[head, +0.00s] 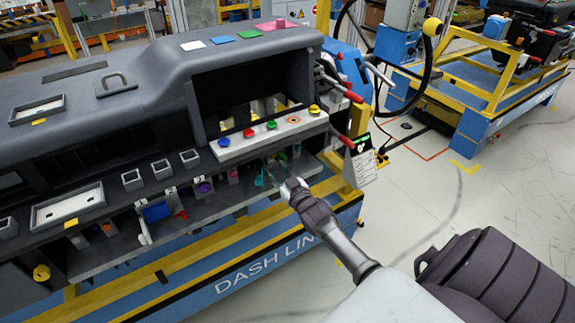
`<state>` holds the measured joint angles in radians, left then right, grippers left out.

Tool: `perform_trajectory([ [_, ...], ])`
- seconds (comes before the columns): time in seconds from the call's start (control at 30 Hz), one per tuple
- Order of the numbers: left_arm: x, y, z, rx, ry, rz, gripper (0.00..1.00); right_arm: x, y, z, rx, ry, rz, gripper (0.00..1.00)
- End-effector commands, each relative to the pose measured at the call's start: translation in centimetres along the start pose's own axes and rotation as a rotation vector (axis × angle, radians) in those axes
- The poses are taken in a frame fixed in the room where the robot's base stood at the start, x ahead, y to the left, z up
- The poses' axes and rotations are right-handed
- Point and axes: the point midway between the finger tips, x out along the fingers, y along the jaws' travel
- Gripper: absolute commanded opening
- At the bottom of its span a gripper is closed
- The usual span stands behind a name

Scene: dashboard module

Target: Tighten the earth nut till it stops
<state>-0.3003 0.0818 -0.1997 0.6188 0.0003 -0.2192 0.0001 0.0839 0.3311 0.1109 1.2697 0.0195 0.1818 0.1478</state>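The dashboard module (165,85) is a large dark grey unit on a blue and yellow stand. My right gripper (272,175) reaches in from the lower right to the module's lower shelf, below the row of coloured knobs. Its fingers are small and dark against the shelf, next to a teal-green part (259,180). I cannot tell whether they are open or touch anything. I cannot make out the earth nut; it may be too small or hidden by the gripper. My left gripper is not in view.
A light panel with blue, red, green, orange and yellow knobs (314,109) sits just above the gripper. A steering wheel (383,62) and red-tipped levers (353,96) stick out to the right. The shelf (220,199) holds small coloured parts.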

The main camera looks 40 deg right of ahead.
Motion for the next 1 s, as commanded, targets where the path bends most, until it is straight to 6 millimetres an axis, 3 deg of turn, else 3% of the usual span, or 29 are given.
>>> perform_trajectory([
  [0.2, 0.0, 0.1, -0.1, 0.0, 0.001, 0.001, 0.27, -5.0, 0.0, 0.1, 0.0, -0.002, 0.0, 0.4],
  [0.4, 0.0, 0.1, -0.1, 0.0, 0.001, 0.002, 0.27, -8.4, 0.0, 0.1, 0.002, -0.002, 0.0, 0.4],
  [0.6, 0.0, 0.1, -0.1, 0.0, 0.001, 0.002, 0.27, -9.6, 0.0, 0.1, 0.001, -0.001, 0.0, 0.4],
  [1.0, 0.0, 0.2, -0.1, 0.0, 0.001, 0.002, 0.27, -9.7, 0.0, 0.1, 0.001, -0.001, 0.0, 0.4],
])
